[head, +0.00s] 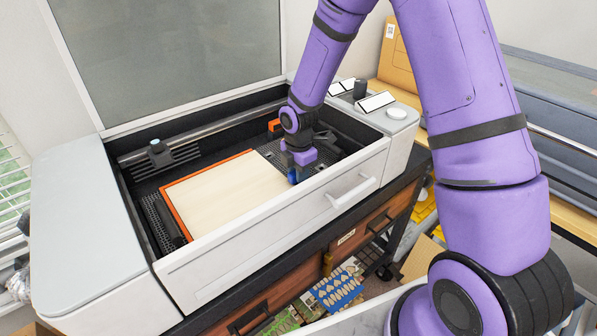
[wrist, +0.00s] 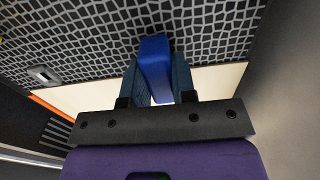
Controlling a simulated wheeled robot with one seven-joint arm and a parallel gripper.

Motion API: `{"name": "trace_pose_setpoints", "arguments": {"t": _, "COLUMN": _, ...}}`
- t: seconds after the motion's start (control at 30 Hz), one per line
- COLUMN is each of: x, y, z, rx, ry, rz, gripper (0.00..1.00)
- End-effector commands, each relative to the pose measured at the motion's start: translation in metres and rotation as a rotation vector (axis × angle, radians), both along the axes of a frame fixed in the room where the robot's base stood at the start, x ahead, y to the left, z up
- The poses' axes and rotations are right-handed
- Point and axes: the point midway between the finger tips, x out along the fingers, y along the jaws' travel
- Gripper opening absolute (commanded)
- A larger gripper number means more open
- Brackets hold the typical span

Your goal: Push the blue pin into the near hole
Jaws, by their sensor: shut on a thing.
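The blue pin (wrist: 155,62) is between the two fingers of my gripper (wrist: 157,84) in the wrist view, and its far end sticks out past the fingertips. In the head view my gripper (head: 297,168) is inside the open machine, low over the bed at the sheet's right edge. A small blue piece of the pin (head: 292,176) shows there, next to the front wall. The pale wooden sheet (head: 222,193) lies on the dark honeycomb bed (wrist: 70,40). I cannot make out the near hole, nor whether the pin touches the bed.
The machine's white front wall (head: 250,236) stands close in front of my gripper. A rail (head: 200,134) with a dark head (head: 158,150) crosses the back of the bed. An orange block (head: 274,126) sits at the back right. The raised lid (head: 170,50) stands behind.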

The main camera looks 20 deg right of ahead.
Motion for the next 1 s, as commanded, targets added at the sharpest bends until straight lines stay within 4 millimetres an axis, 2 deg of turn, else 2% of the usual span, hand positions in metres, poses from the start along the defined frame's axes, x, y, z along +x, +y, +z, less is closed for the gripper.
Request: {"name": "trace_pose_setpoints", "arguments": {"t": 1.0, "x": -0.0003, "y": 0.0, "z": -0.0058, "rx": 0.001, "ry": 0.001, "rz": -0.001, "gripper": 0.02}}
